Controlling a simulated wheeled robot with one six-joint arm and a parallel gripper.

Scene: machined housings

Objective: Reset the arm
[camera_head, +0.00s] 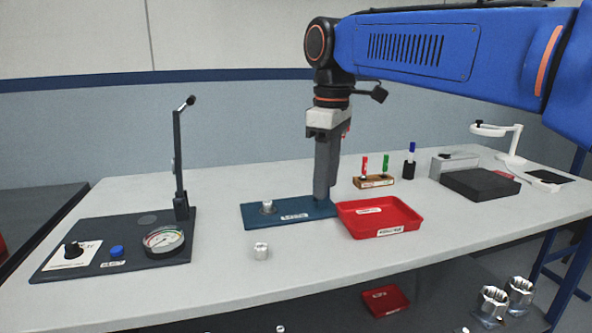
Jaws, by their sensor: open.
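My blue arm (420,45) reaches in from the upper right and bends down at the wrist. My gripper (322,196) points straight down over the table, with its grey fingers seen nearly edge-on. The fingertips are by the right end of the blue plate (285,222) and behind the red tray (385,216). I cannot tell whether they touch the plate. No part is visible between the fingers. A small machined housing (267,206) stands on the blue plate, left of the gripper. Another housing (261,251) stands on the bare table in front of it.
A test station with a gauge (164,240) and upright lever (180,150) stands at left. Behind the tray is a wooden marker stand (374,182). A dark block (479,184) and white lamp (510,140) stand at right. Below are a red bin (386,300) and metal housings (491,304).

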